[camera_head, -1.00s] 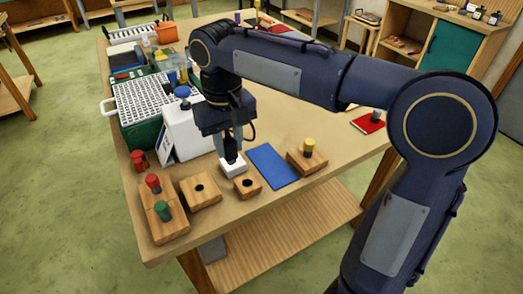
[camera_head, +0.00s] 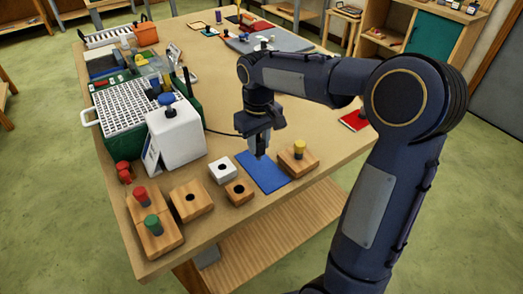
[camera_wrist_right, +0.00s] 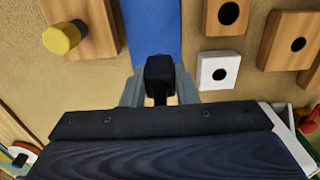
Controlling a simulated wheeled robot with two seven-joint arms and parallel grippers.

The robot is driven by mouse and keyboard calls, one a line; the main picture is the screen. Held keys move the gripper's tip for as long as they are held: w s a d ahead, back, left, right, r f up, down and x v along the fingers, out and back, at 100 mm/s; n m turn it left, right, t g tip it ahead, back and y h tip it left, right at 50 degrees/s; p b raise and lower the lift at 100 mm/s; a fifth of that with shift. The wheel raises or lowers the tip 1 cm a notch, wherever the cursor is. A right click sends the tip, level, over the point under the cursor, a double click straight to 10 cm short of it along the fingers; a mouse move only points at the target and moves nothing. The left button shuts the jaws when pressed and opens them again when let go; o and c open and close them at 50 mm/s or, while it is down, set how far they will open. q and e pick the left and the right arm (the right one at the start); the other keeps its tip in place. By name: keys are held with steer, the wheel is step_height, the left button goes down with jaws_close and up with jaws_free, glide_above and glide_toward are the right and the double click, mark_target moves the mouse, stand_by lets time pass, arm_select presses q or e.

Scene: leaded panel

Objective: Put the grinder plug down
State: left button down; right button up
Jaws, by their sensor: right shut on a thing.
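My right gripper (camera_head: 261,152) is shut on the black grinder plug (camera_wrist_right: 160,78), and its fingers show on both sides of the plug in the right wrist view. In the head view the gripper points down over the far part of the blue mat (camera_head: 268,177). I cannot tell whether the plug touches the mat. A white block (camera_head: 222,170) with an empty dark hole stands left of the mat. It also shows in the right wrist view (camera_wrist_right: 218,71). My left gripper is not in view.
A wooden block with a yellow-topped peg (camera_head: 298,160) stands right of the mat. Wooden blocks with holes (camera_head: 191,201) (camera_head: 239,192) and red and green pegs (camera_head: 151,222) stand left.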

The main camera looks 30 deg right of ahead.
mark_target(261, 152)
steer(key=shift+d+f, duration=0.25)
steer(key=shift+f, duration=0.1)
steer(key=shift+d+f, duration=0.2)
steer(key=shift+f, duration=1.55)
steer(key=o, duration=1.1)
steer(key=shift+f, duration=0.1)
steer(key=shift+c, duration=0.2)
